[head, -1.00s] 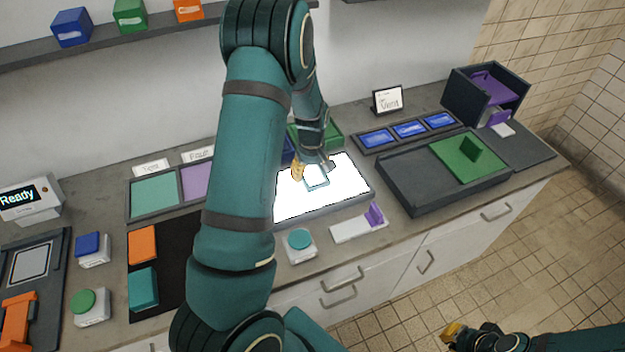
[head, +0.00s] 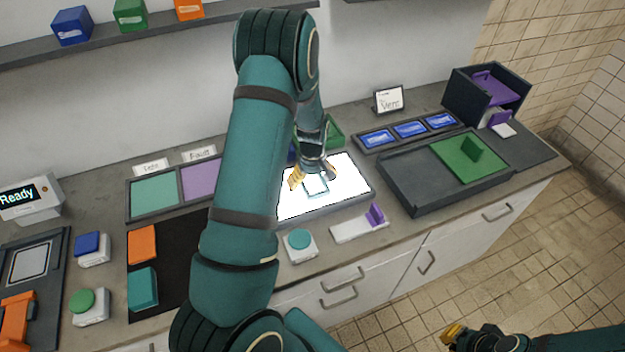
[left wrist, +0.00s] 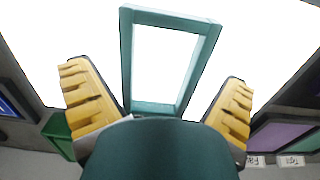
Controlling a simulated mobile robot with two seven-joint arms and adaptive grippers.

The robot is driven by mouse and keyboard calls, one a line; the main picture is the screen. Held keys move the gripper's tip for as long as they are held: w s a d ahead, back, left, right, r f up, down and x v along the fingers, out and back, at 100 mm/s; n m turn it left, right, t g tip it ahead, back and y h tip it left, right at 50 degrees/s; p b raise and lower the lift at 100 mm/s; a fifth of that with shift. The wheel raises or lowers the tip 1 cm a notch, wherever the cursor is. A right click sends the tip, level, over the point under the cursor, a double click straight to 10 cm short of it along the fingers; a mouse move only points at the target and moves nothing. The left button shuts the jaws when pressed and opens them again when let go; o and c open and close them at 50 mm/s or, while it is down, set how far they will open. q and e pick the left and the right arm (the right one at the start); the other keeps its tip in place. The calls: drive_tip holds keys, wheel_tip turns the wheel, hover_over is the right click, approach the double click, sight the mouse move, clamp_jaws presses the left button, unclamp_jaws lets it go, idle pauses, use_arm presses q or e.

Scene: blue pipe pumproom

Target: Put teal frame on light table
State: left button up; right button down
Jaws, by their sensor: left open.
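The teal frame (head: 316,187) lies on the bright white surface of the light table (head: 350,187). In the left wrist view the frame (left wrist: 127,60) is an upright-looking teal rectangle with white light showing through its opening. My left gripper (head: 313,179) is just above the frame, its yellow fingers apart. In the left wrist view its fingers (left wrist: 158,105) stand on either side of the frame's near end, with gaps between them and the frame. My right gripper (head: 455,334) is at the lower right, over the floor and away from the counter; its jaws are too small to judge.
A teal button (head: 299,239) and a white holder with a purple part (head: 362,224) stand in front of the light table. A dark tray with a green plate (head: 468,157) is to the right. Green and blue bins behind the table are partly hidden by my arm.

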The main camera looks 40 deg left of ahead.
sight(313, 180)
use_arm(q)
wheel_tip(313, 180, up, 12)
drive_tip(key=p, duration=0.1)
drive_tip(key=shift+r, duration=0.15)
idle(0.3)
idle(0.5)
